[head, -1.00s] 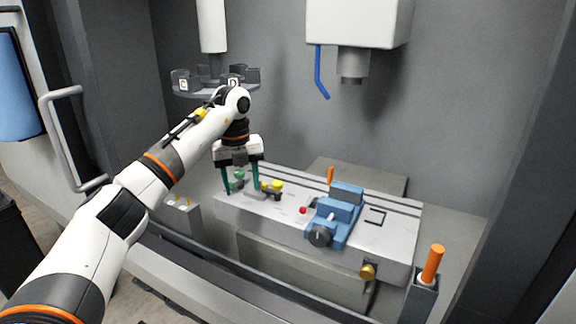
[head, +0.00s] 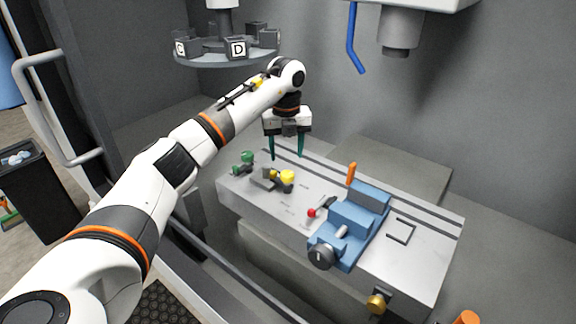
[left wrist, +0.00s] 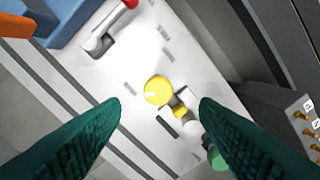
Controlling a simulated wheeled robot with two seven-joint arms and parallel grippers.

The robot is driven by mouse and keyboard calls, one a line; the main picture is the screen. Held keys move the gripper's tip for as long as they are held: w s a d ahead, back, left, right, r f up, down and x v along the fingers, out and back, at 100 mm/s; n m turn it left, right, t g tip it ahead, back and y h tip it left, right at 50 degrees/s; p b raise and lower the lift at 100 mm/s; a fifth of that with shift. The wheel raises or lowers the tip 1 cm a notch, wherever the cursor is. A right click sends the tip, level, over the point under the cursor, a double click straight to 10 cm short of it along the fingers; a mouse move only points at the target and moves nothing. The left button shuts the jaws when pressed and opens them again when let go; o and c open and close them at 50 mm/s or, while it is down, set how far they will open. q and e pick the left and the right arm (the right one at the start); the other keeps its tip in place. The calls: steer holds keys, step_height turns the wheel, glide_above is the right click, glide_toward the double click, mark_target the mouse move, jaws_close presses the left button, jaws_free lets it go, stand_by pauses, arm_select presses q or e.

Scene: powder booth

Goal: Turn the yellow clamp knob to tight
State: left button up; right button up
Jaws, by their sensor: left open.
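The yellow clamp knob (head: 287,176) sits on a small dark clamp at the left part of the light grey machine table (head: 420,265). In the left wrist view the knob (left wrist: 158,90) is a round yellow disc with a pale mark on top, lying between and beyond the fingertips. My left gripper (head: 286,156) is open and empty, pointing down above and behind the knob. Its green fingers also show in the left wrist view (left wrist: 160,108), wide apart and not touching the knob. My right gripper is not in view.
A green knob (head: 243,160) stands left of the yellow one. A red-tipped lever (head: 312,212) and a blue vise (head: 350,222) with an orange handle (head: 351,174) stand to the right. A tool carousel (head: 225,56) hangs behind; a blue hose (head: 354,40) hangs above.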

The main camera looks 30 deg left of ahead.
mark_target(287, 173)
arm_select(q)
steer(key=f, duration=0.3)
steer(key=f+p, duration=0.1)
steer(key=f, duration=0.1)
steer(key=shift+w+f, duration=0.2)
steer(key=shift+f, duration=0.7)
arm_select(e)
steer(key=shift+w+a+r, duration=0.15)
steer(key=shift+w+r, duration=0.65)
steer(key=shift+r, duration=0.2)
arm_select(q)
steer(key=c, duration=1)
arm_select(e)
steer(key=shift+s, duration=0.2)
